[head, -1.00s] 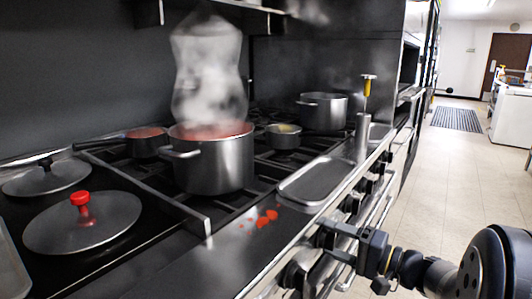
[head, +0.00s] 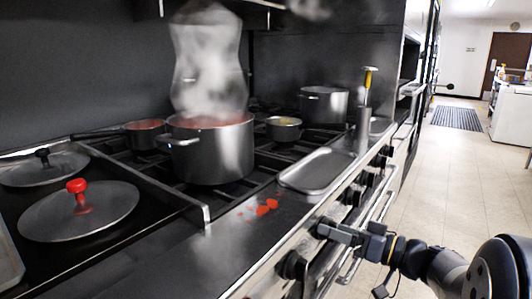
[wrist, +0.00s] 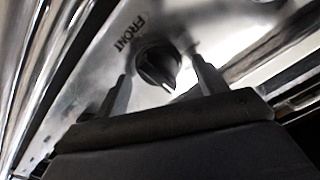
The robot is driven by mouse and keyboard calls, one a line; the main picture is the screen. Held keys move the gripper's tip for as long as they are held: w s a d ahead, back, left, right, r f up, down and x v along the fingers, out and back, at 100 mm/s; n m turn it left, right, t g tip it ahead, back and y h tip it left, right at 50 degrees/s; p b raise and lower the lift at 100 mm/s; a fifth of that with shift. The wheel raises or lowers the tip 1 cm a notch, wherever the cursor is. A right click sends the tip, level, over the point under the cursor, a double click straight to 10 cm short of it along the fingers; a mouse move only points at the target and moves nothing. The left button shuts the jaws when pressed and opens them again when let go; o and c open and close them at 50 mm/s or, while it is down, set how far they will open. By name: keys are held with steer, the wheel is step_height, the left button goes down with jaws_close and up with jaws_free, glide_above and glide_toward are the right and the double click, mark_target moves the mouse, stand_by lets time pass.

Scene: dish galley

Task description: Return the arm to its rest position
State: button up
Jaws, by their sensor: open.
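My gripper (head: 323,229) is beside the front panel of the stove, at the right of the cooktop, with its fingers pointing left at the panel. In the wrist view, my gripper (wrist: 160,72) is open with its two fingers apart and nothing held. A black control knob (wrist: 158,66) shows between the fingertips, next to the word FRONT. I cannot tell whether the fingers touch it. My arm (head: 440,265) reaches in from the lower right.
A steaming pot (head: 213,155) stands on the burners. Lids, one with a red knob (head: 77,186), lie at left. Red spill spots (head: 266,207) lie near a metal tray (head: 317,171). An oven handle rail (head: 372,232) runs below the knobs. The floor (head: 465,170) at right is clear.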

steer(key=shift+s+d+n, duration=0.8)
steer(key=shift+s+d, duration=0.2)
steer(key=shift+d, duration=0.3)
